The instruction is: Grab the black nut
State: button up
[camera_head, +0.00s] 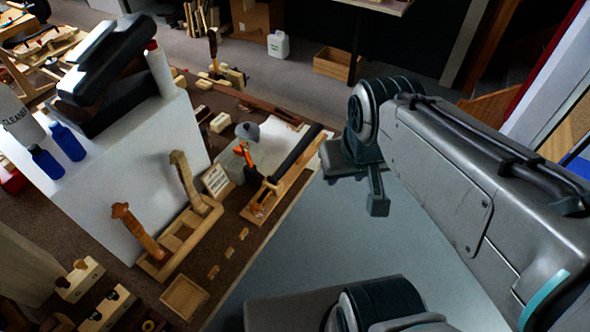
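I cannot make out a separate black nut with certainty. A long black fingerboard-like bar (297,150) lies on a light wooden piece (268,199) near the right edge of the brown bench (232,228). Several small tan pieces (229,252) lie in a row on the bench in front of it. My gripper (354,194) is above and right of the bench edge, over the grey floor. Its fingers look apart, one clearly seen at the right, and nothing shows between them. It touches nothing that I can see.
A white block (125,170) carries black cases (105,75), blue bottles (66,141) and a white bottle. Wooden stands (183,235) and a small tray (184,298) stand on the bench. An orange-handled tool (246,154) rises beside the fingerboard.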

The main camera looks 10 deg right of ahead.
aim_at(273, 181)
jog(key=z, duration=0.95)
jog(key=i, duration=0.7)
jog(key=u, duration=2.55)
